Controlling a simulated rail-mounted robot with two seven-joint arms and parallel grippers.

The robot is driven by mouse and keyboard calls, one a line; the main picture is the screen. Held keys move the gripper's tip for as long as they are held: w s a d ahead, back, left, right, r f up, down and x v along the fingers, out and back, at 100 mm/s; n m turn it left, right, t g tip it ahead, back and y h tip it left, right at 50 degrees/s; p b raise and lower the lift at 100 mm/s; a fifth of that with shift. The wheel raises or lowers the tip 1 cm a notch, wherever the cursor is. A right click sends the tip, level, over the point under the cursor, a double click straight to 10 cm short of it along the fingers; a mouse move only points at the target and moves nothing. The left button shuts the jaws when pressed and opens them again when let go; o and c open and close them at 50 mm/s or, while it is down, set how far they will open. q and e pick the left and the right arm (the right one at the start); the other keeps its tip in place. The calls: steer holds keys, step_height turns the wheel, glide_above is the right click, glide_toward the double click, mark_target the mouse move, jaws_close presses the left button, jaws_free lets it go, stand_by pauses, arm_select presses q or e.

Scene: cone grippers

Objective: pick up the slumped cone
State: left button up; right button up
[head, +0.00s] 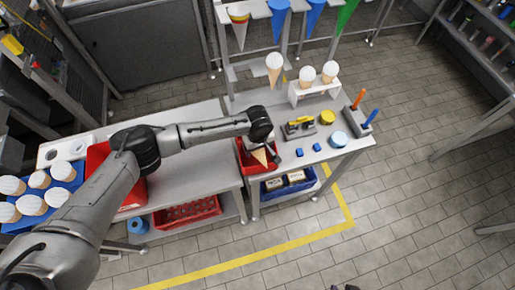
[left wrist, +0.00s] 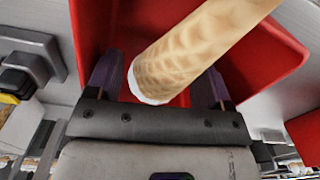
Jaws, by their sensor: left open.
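The slumped cone (head: 260,157), tan with a waffle pattern, leans in a red bin (head: 243,163) on the right-hand table. In the left wrist view the cone (left wrist: 195,52) runs diagonally, with a white end lower left, across the red bin (left wrist: 262,55). My left gripper (head: 262,143) is over the bin. In the left wrist view its purple fingers (left wrist: 160,80) stand apart, with the cone's white end between them; I cannot tell whether they touch it. Part of the cone is hidden by the gripper in the head view. My right gripper is not in view.
Cones with white tops (head: 307,73) stand in a white holder at the table's back. A yellow-and-grey device (head: 299,128), small blue blocks (head: 300,152) and a light blue disc (head: 338,139) lie right of the bin. The left table (head: 200,170) has bare room.

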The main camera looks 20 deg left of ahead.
arm_select(q)
steer(key=shift+f, duration=0.3)
steer(key=c, duration=0.4)
steer(key=shift+r, duration=0.1)
steer(key=shift+r, duration=0.55)
steer(key=r, duration=0.3)
steer(key=shift+s+d+r, duration=0.1)
steer(key=shift+d+r, duration=0.05)
steer(key=shift+d, duration=0.2)
steer(key=s+d+r, duration=0.1)
steer(key=d+r, duration=0.1)
steer(key=d, duration=0.1)
steer(key=s+d+r, duration=0.2)
steer(key=d, duration=0.1)
steer(key=s+d+r+p, duration=0.1)
steer(key=d+r, duration=0.1)
steer(key=d, duration=0.2)
steer(key=shift+s+r, duration=0.25)
steer(key=shift+s, duration=0.05)
